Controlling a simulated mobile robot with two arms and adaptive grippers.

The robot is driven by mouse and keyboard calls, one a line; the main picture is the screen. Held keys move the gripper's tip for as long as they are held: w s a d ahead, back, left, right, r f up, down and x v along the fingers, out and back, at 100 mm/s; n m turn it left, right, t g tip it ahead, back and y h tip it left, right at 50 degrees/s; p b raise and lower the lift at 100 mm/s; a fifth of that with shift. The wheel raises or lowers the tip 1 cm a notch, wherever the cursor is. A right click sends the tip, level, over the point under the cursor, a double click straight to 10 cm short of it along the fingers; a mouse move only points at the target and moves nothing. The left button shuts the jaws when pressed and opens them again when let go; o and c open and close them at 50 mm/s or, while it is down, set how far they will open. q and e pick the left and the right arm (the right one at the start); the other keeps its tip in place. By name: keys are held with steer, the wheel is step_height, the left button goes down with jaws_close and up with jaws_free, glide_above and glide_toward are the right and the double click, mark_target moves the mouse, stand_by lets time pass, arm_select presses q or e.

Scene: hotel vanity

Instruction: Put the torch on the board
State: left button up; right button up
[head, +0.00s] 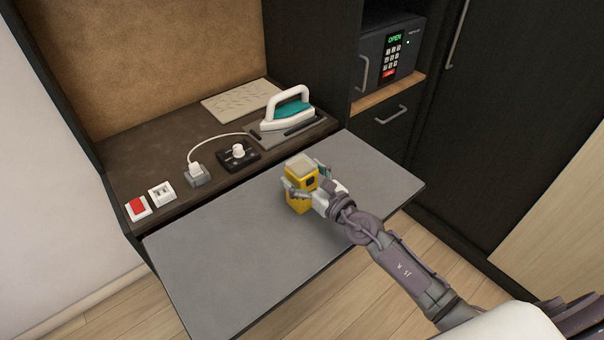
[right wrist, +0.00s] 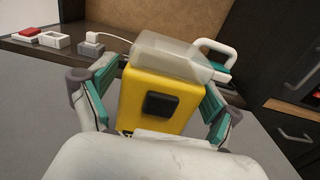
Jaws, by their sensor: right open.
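The torch (head: 298,200) is a yellow block with a pale translucent head and a black button. It is upright over the grey board (head: 220,260), and its base appears to rest on the board's surface. My right gripper (head: 307,184) is open around the torch, one finger on each side. In the right wrist view the torch (right wrist: 150,105) stands between the teal finger pads, with gaps beside it. The palm hides its lower part in that view. My left gripper is not in view.
Behind the board, a dark shelf holds an iron (head: 288,112) on its rest, a black socket unit (head: 238,155), a grey plug block (head: 197,175) with a cable, a white socket (head: 162,194) and a red switch (head: 138,207). A safe (head: 385,58) stands back right. The board's left half is clear.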

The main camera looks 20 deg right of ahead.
steer(key=shift+r, duration=0.1)
steer(key=shift+s, duration=0.15)
steer(key=b+v, duration=0.2)
steer(key=v, duration=0.9)
steer(key=shift+s+d, duration=0.15)
steer(key=shift+s, duration=0.2)
